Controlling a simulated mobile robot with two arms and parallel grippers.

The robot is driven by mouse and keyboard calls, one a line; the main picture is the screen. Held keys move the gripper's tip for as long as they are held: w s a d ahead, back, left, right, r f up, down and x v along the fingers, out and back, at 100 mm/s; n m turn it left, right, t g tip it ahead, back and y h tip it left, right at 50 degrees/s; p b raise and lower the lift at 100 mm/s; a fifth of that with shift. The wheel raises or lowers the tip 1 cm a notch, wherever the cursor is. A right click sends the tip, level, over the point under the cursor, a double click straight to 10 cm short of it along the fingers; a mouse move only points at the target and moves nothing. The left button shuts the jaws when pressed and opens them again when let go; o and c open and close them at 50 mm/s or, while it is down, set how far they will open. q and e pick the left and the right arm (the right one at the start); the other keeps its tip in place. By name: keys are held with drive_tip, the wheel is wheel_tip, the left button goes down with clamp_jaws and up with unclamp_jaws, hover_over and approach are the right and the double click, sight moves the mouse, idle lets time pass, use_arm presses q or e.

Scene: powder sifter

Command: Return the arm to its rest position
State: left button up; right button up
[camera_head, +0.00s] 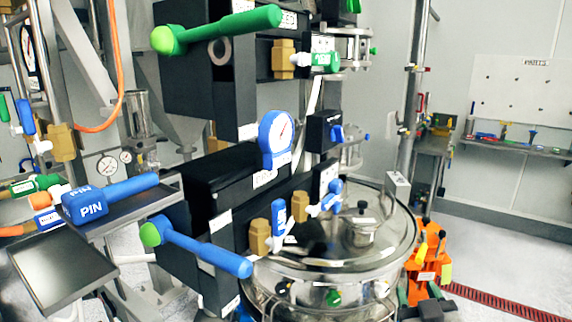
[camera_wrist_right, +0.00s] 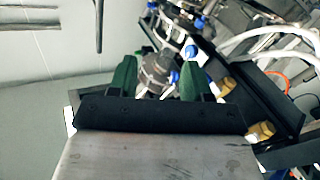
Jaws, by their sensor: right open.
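My left gripper is not in the head view.
Black valve blocks with a blue handle (camera_head: 205,249) and a green handle (camera_head: 225,27) fill the middle. Open floor (camera_head: 500,262) lies to the right.

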drive_tip(key=s+a+f+m+g, duration=0.1)
drive_tip(key=s+f+g, duration=0.7)
drive_tip(key=s+f, duration=0.55)
drive_tip(key=s+a+f+g+y, duration=0.1)
drive_tip(key=s+f+g, duration=0.25)
drive_tip(key=s, duration=0.25)
drive_tip(key=s+a+f+g, duration=0.2)
drive_tip(key=s+f+g, duration=0.15)
drive_tip(key=s, duration=0.35)
wheel_tip(320, 180, down, 27)
drive_tip(key=s+n+g, duration=0.1)
drive_tip(key=s+d+f+g, duration=0.1)
drive_tip(key=s+d+f, duration=0.2)
drive_tip(key=s+f, duration=1.3)
drive_tip(key=shift+s+g, duration=0.15)
drive_tip(key=shift+g, duration=0.15)
drive_tip(key=shift+d, duration=0.1)
